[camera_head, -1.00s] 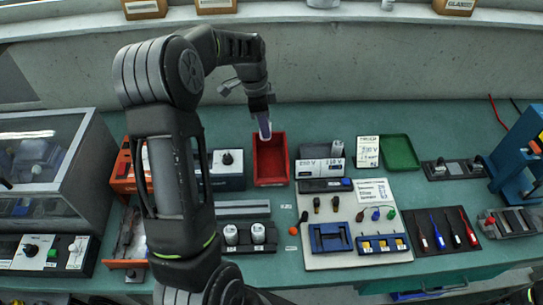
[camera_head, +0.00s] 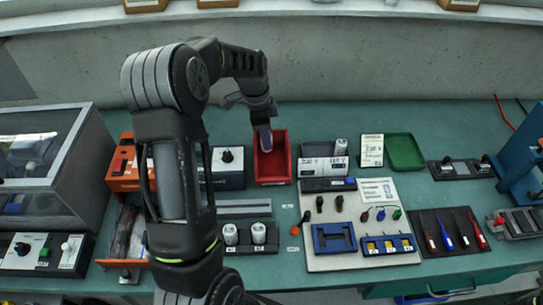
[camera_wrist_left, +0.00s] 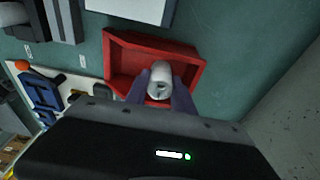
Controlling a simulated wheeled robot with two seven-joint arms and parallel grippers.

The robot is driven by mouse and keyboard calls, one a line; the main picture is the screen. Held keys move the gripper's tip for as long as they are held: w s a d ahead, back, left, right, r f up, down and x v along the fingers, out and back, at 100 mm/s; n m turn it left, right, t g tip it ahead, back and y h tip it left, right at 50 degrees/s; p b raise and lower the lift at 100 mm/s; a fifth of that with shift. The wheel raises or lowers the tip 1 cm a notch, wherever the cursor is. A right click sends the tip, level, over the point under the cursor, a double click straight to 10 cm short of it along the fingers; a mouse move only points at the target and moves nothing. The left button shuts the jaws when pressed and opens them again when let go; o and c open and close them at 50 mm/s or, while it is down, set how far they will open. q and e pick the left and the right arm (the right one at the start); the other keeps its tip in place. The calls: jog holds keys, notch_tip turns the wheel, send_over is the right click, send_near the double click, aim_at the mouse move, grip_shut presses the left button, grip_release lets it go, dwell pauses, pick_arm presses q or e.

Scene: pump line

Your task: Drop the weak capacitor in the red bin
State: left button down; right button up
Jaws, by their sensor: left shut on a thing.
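The red bin (camera_head: 272,166) stands on the green bench in the middle of the head view, open side up. My left gripper (camera_head: 264,138) points down over the bin's left part, near its rim. In the left wrist view the left gripper (camera_wrist_left: 160,92) is shut on a white cylindrical capacitor (camera_wrist_left: 159,80), with the red bin (camera_wrist_left: 187,52) behind and below it. The capacitor is mostly hidden by the fingers in the head view. Whether it is the weak one cannot be read. My right gripper is not in view.
Two white cylinders (camera_head: 231,233) stand in a holder left of the light board (camera_head: 365,262). An orange-and-black device (camera_head: 124,168) is at left.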

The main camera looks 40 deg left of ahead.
pick_arm(q)
jog(key=c, duration=1)
grip_release()
jog(key=shift+s+a+r+b, duration=0.15)
jog(key=shift+r+b, duration=0.05)
jog(key=shift+r, duration=1.1)
jog(key=shift+s+a+r+b, duration=0.1)
jog(key=shift+a+r+b, duration=0.1)
jog(key=shift+r, duration=1.05)
jog(key=shift+s+a+r+b, duration=0.1)
jog(key=shift+s+r+b, duration=0.1)
jog(key=shift+r, duration=1.1)
